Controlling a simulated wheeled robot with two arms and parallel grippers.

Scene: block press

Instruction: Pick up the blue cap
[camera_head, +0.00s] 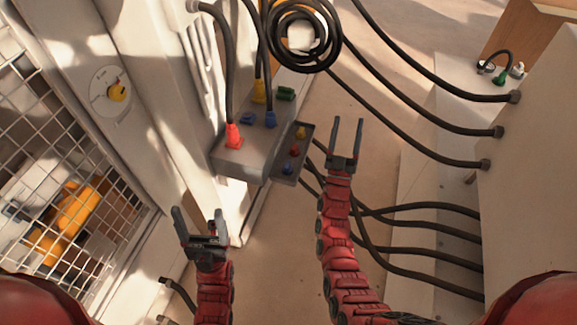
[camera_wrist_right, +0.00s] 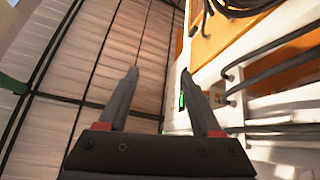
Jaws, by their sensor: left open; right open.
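A small blue cap (camera_head: 287,169) sits at the near end of a dark narrow tray (camera_head: 303,142), close to a red cap (camera_head: 294,151) and a yellow cap (camera_head: 301,132). Another small blue piece (camera_head: 247,118) is on top of the grey connector box (camera_head: 240,160); I cannot tell whether it is a cap. My right gripper (camera_head: 347,120) is open and empty, to the right of the tray and apart from it. It also shows open in the right wrist view (camera_wrist_right: 160,72), with no cap visible between its fingers. My left gripper (camera_head: 199,215) is open and empty, below and left of the box.
Red (camera_head: 234,136), yellow (camera_head: 259,91) and blue (camera_head: 270,119) plugs with black cables stand on the box, near a green piece (camera_head: 286,94). A coiled black cable (camera_head: 302,62) hangs above. Cables cross at the right. A wire mesh (camera_head: 60,180) stands at the left.

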